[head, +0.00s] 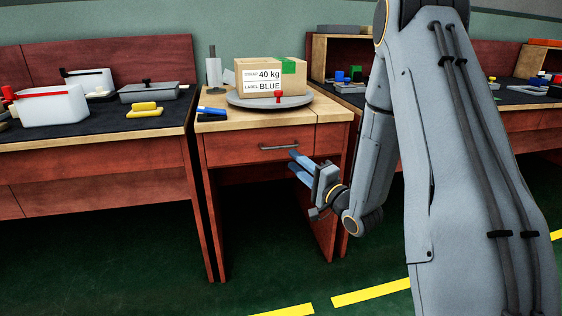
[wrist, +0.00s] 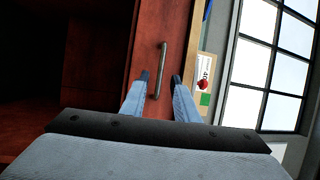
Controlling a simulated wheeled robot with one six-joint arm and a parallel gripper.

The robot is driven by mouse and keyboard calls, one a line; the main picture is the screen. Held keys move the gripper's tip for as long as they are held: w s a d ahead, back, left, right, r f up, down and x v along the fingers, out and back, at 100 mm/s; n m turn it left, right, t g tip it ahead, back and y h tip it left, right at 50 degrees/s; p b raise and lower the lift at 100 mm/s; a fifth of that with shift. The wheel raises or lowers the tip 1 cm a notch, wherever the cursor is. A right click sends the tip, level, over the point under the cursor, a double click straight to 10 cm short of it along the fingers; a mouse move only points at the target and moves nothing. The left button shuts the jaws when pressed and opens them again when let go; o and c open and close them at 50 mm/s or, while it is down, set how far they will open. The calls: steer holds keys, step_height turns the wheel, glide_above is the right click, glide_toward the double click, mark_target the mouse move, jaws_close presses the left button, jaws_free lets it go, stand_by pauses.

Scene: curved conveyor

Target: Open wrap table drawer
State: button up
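The wrap table (head: 328,109) is a reddish wooden table with a pale top in the middle of the head view. Its drawer (head: 235,148) has a red front with a grey bar handle (head: 280,147) and sits flush, shut. My gripper (head: 293,160) is at the drawer front, near the right part of the handle. In the wrist view, the handle (wrist: 161,70) runs between the two blue fingers (wrist: 161,77) near their tips. The fingers are apart, with space on both sides of the bar. Whether the tips reach past the bar is hard to tell.
A left bench (head: 60,150) holds white bins and a yellow item. A right bench (head: 525,97) is partly behind my arm. The space under the drawer is open.

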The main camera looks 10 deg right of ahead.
mark_target(279, 148)
steer(key=shift+b+x, duration=1)
steer(key=shift+x, duration=2.9)
steer(key=shift+r, duration=0.1)
steer(key=shift+c, duration=0.5)
jaws_close()
